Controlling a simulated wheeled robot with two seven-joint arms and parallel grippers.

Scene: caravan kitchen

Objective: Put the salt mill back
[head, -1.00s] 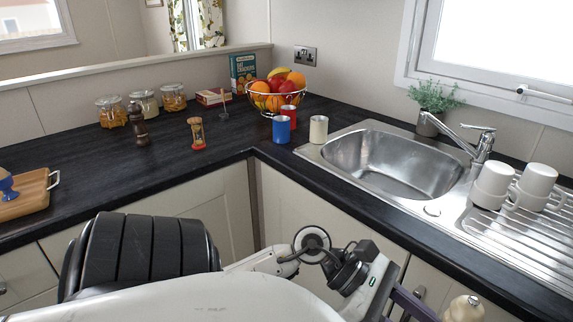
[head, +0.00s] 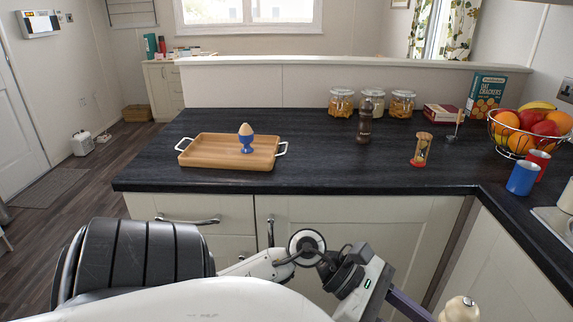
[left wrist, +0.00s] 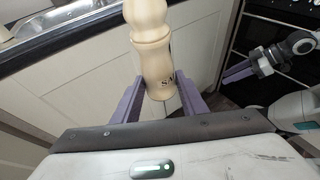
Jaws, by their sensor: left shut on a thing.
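The salt mill (left wrist: 152,45) is cream coloured, with dark letters starting "SA" on its side. My left gripper (left wrist: 160,92) is shut on it, with one purple finger on each side. In the head view only the mill's rounded cream top (head: 460,308) shows at the bottom edge, in front of the cabinets and below counter height. A dark brown mill (head: 364,122) stands upright on the black counter (head: 320,166), in front of the glass jars. My right gripper (left wrist: 238,72) shows partly at the right in the left wrist view; its jaw opening is unclear.
A wooden tray (head: 200,153) with a blue egg cup (head: 247,146) lies on the counter's left. A sand timer (head: 421,150), cracker box (head: 485,96), fruit basket (head: 515,140) and blue cup (head: 523,178) stand right. The counter between tray and dark mill is clear.

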